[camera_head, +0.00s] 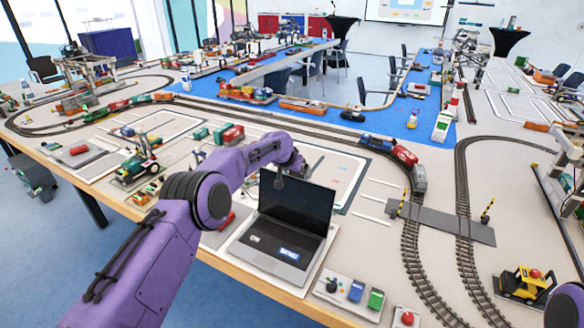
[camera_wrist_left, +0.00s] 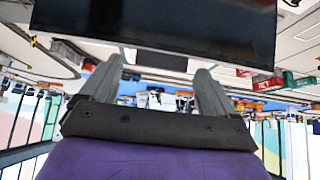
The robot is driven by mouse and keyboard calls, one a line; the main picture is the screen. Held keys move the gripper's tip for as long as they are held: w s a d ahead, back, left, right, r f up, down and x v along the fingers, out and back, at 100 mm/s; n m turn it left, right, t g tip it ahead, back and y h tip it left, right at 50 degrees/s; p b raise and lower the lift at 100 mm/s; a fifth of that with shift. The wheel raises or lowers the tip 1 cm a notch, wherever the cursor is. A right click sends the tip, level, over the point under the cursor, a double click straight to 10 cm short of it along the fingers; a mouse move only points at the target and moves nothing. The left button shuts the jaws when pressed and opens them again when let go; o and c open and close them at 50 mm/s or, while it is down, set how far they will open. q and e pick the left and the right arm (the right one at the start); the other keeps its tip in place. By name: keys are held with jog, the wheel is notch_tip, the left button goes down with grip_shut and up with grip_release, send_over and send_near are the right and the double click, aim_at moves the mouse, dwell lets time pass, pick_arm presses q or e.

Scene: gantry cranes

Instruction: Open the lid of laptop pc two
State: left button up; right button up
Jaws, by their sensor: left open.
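The laptop (camera_head: 275,240) stands near the table's front edge. Its lid (camera_head: 297,205) is raised and leans back, with a dark, blank screen facing me. A blue-and-white sticker lies on the palm rest. The lid's dark panel also fills the top of the left wrist view (camera_wrist_left: 160,30). My left gripper (camera_head: 279,180) is at the upper left part of the lid in the head view; its fingers are hard to make out there. In the left wrist view the gripper (camera_wrist_left: 158,68) has its fingers apart with nothing between them. I cannot tell whether it touches the lid. My right gripper is not in view.
A control panel with coloured buttons (camera_head: 349,293) lies right of the laptop. Railway tracks (camera_head: 412,240) run behind and to the right. A yellow toy vehicle (camera_head: 525,285) stands at the right. A model with a green base (camera_head: 135,172) stands left of my arm.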

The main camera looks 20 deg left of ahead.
pick_arm(q)
jog(key=b+v, duration=0.3)
jog(key=v, duration=0.7)
jog(key=shift+s, duration=0.2)
jog(key=shift+a+r, duration=0.1)
jog(key=shift+a, duration=0.05)
